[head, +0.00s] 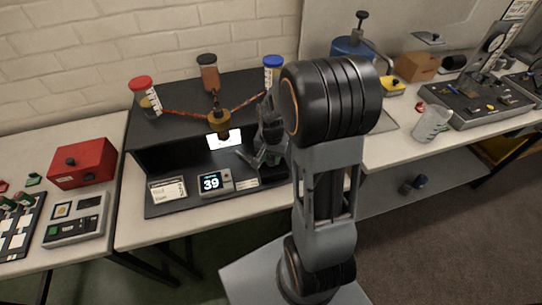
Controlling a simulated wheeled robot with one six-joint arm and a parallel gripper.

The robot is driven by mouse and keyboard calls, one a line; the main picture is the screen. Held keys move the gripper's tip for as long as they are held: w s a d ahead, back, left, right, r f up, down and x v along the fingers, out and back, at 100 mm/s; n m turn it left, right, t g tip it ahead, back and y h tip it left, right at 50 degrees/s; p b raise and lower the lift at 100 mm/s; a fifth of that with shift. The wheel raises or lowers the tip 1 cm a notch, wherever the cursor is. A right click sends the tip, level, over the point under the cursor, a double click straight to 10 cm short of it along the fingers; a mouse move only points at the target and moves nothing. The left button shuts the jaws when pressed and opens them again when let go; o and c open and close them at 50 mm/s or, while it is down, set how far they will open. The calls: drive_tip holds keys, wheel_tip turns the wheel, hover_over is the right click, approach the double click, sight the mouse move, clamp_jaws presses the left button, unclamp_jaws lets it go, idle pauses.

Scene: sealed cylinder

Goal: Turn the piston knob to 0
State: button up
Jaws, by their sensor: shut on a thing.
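The sealed-cylinder set-up is a black bench unit (180,143) with a lit white panel (222,139) inside its open front. A small display (211,183) on its lower shelf reads 39. My gripper (252,158) reaches in at the right part of this opening, right of the lit panel. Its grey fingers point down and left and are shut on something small. The piston knob is not clearly seen; the fingers and my arm cover that spot, and the thing held there appears to be the knob.
Red-capped (144,95), orange-brown (208,72) and blue-capped (272,70) containers stand on the unit, with red tubes to a brass fitting (219,121). A label card (168,190) stands left of the display. A red box (83,163) is left; a clear beaker (432,122) is right.

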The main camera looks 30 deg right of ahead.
sight(271, 158)
drive_tip(key=n, duration=0.4)
drive_tip(key=shift+n, duration=0.4)
drive_tip(key=n, duration=0.5)
drive_tip(key=shift+b, duration=0.35)
idle(0.4)
drive_tip(key=o, duration=0.9)
wheel_tip(271, 158, up, 14)
drive_tip(key=shift+f, duration=0.1)
idle(0.5)
